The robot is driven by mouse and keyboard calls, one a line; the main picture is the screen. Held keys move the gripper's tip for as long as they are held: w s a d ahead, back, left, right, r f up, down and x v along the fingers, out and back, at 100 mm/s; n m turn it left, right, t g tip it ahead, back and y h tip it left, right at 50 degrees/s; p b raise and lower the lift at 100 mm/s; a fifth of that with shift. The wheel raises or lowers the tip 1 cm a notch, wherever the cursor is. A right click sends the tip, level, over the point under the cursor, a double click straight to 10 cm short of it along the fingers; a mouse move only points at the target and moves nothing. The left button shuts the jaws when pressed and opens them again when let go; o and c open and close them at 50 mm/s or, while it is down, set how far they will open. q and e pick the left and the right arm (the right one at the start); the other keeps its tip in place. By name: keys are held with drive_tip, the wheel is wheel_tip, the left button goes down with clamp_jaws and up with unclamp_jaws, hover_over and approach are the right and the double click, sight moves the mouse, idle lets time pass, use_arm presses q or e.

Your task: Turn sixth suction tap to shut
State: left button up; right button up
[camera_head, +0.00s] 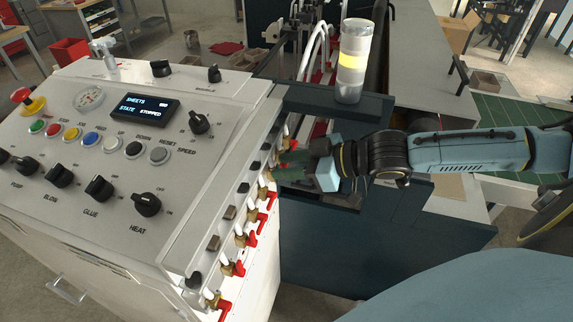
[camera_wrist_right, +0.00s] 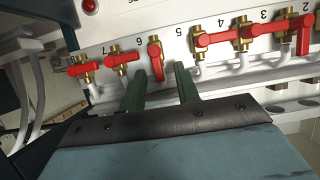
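In the right wrist view a row of brass taps with red handles runs along a white panel. The tap beside the label 6 (camera_wrist_right: 157,62) has its handle hanging down, away from the panel's label row. My right gripper (camera_wrist_right: 160,74) is open, its two dark green fingers apart, one to each side of that handle's lower end. Whether either finger touches it I cannot tell. In the head view the right gripper (camera_head: 288,166) reaches the machine's right edge from the right, hiding some taps. My left gripper is not in view.
The control panel (camera_head: 110,215) fills the head view's left.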

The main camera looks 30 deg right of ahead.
clamp_jaws()
